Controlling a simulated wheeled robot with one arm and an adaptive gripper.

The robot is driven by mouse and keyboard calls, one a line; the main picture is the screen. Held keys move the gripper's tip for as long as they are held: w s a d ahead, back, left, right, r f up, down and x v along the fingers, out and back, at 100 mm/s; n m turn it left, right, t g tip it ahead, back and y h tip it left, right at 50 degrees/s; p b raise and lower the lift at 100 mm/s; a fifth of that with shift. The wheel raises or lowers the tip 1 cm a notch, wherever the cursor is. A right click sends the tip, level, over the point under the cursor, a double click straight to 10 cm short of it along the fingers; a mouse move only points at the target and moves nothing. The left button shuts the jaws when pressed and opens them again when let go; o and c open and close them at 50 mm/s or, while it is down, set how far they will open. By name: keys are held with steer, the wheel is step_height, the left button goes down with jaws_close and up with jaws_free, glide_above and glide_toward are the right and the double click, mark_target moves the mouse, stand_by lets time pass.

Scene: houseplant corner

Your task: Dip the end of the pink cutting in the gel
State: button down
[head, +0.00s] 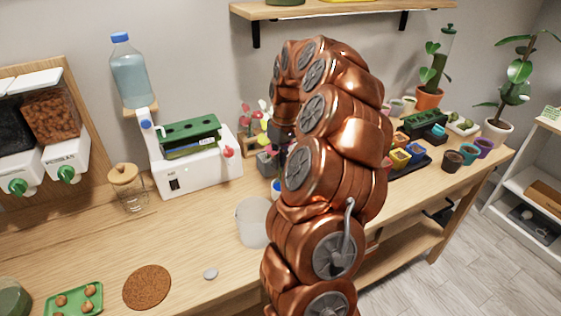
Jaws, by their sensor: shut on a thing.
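My gripper (281,157) shows as a dark, narrow shape hanging from the end of my copper arm, left of the arm's bulk. It is shut on what seems to be a cutting, mostly hidden, so I cannot confirm its colour. Several cuttings with pink, red, yellow and green tops (257,122) stand just left of and behind the gripper. A small blue container (276,187) shows partly at the arm's edge, below the gripper. I cannot tell whether it holds the gel. The held end is not visible.
A white machine (195,160) stands at the left back. Coloured pots (401,158) stand right of my arm. The middle-left bench is clear.

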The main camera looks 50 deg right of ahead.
steer(key=shift+r+p, duration=0.5)
steer(key=shift+r, duration=2.45)
steer(key=shift+w+r, duration=0.1)
